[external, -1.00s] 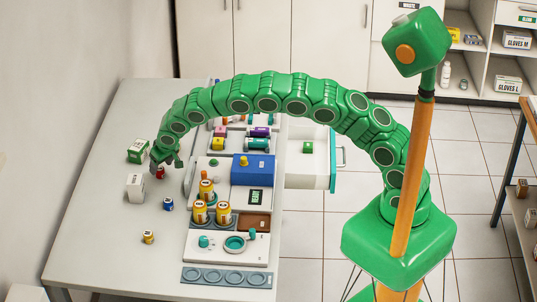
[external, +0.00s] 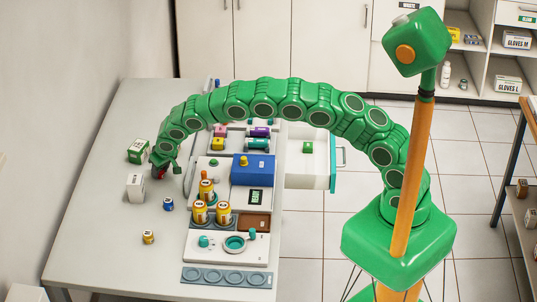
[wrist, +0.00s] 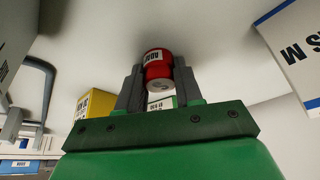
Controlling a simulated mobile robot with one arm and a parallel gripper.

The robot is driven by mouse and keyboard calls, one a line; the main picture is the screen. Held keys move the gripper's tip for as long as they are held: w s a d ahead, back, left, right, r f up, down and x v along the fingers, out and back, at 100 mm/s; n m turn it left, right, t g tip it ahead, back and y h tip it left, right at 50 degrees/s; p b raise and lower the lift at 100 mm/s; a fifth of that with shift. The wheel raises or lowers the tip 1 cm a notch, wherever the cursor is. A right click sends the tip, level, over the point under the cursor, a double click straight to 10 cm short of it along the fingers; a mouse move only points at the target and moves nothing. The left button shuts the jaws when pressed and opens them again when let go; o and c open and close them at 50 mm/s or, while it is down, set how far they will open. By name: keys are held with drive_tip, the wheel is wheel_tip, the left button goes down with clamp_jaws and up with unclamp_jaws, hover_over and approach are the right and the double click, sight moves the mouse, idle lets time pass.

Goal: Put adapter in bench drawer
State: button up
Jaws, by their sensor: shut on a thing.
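A small red labelled cylinder, which I take as the adapter (wrist: 158,66), is between the two fingers of my gripper (wrist: 158,90) in the wrist view. My gripper (external: 164,170) is shut on it, low over the left part of the bench in the external view, where the fingers mostly hide the red adapter (external: 157,174). I cannot tell if it still touches the bench top.
A green box (external: 138,150) and a white box (external: 135,187) stand close left of my gripper. Small blue (external: 168,204) and yellow (external: 148,237) cylinders stand nearer. The blue unit (external: 253,170) and orange-yellow jars (external: 200,212) lie between gripper and drawer.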

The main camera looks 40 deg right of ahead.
sight(163, 170)
clamp_jaws()
drive_tip(key=shift+r, duration=0.1)
wheel_tip(163, 170, up, 3)
drive_tip(key=shift+f, duration=0.2)
drive_tip(key=shift+s+d+r, duration=0.15)
drive_tip(key=shift+s+r, duration=0.1)
drive_tip(key=shift+r, duration=0.2)
drive_tip(key=shift+s+d+r, duration=0.15)
drive_tip(key=shift+s+r, duration=0.1)
drive_tip(key=shift+r, duration=0.2)
drive_tip(key=s+d+r, duration=0.6)
drive_tip(key=s+r, duration=0.2)
drive_tip(key=s, duration=0.3)
drive_tip(key=shift+d+r, duration=0.15)
drive_tip(key=shift+r, duration=0.1)
